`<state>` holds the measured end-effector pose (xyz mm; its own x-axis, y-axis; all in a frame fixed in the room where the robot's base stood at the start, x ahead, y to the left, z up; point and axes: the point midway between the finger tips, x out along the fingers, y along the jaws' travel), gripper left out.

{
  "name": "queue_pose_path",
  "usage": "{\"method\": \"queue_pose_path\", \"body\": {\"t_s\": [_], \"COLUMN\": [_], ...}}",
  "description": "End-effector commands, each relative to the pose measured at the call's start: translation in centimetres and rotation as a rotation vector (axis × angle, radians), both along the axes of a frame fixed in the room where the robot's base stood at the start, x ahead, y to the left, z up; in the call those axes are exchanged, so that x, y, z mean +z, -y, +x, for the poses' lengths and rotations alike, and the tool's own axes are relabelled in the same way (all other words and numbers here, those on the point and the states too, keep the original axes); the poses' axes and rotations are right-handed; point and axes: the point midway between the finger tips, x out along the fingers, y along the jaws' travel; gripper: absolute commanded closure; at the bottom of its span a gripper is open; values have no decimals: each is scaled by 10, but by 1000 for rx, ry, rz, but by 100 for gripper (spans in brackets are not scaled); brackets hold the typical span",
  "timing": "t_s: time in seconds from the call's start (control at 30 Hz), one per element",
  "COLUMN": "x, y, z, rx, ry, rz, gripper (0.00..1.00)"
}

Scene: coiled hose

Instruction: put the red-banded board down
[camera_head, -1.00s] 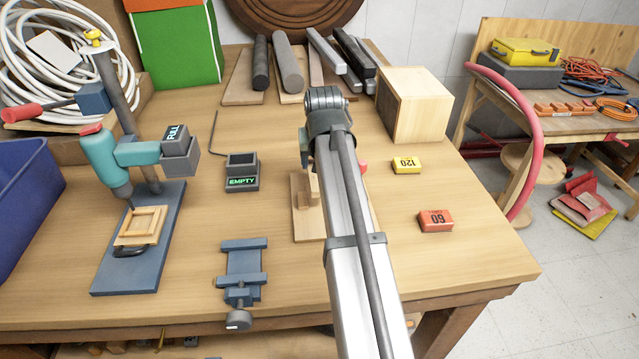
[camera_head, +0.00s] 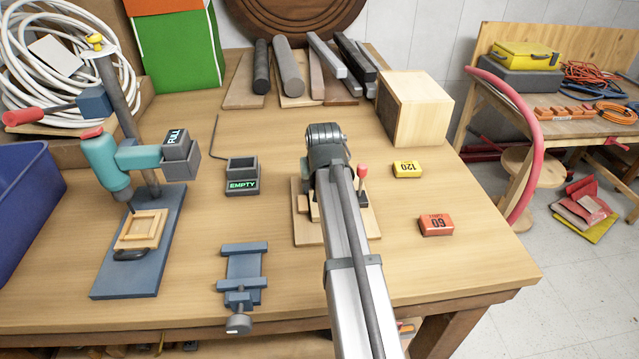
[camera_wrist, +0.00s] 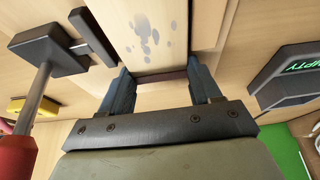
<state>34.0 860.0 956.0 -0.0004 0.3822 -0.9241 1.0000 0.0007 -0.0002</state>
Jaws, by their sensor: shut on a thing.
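In the wrist view, my gripper (camera_wrist: 163,80) is shut on the red-banded board (camera_wrist: 150,38), with one blue-grey finger at each side edge. The board is pale wood with grey spots. A dark reddish band (camera_wrist: 176,76) crosses its near end between the fingers. Pale wood lies around and under the board; I cannot tell whether the board touches it. In the head view, my arm hides the gripper and most or all of the board. A wooden base (camera_head: 308,235) with small wooden blocks shows around the arm's end.
A clamp with a red knob (camera_head: 362,171) stands close right of my arm; its grey part (camera_wrist: 45,52) is near the board in the wrist view. The EMPTY box (camera_head: 242,178), a blue vise (camera_head: 243,275), and yellow (camera_head: 407,170) and orange (camera_head: 436,225) blocks stand around.

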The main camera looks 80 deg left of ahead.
Motion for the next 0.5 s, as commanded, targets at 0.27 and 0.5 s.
{"method": "queue_pose_path", "body": {"t_s": [0.27,0.5], "x": [0,0], "y": [0,0], "z": [0,0], "rx": [0,0], "ry": [0,0], "rz": [0,0], "gripper": [13,12]}}
